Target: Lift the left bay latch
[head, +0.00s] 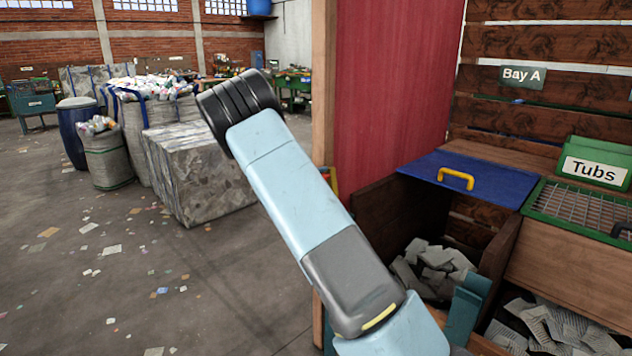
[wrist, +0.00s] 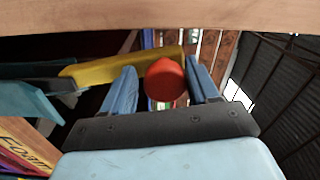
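In the wrist view, a round red knob (wrist: 165,80) sits between the two blue fingers of my gripper (wrist: 161,78). The fingers stand apart, one on each side of the knob, with a narrow gap visible at its left. A yellow bar (wrist: 88,72) lies just left of the knob, partly behind the left finger. I cannot tell whether the bar and knob are one latch. In the head view my gripper does not show clearly, and I cannot make out the latch there.
In the head view, an open wooden bay holds grey scraps (head: 435,268), beside a blue lid (head: 500,180) with a yellow handle. A "Bay A" sign (head: 521,76) hangs behind. A red panel (head: 390,100) stands left. A wooden beam (wrist: 160,16) crosses the top of the wrist view.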

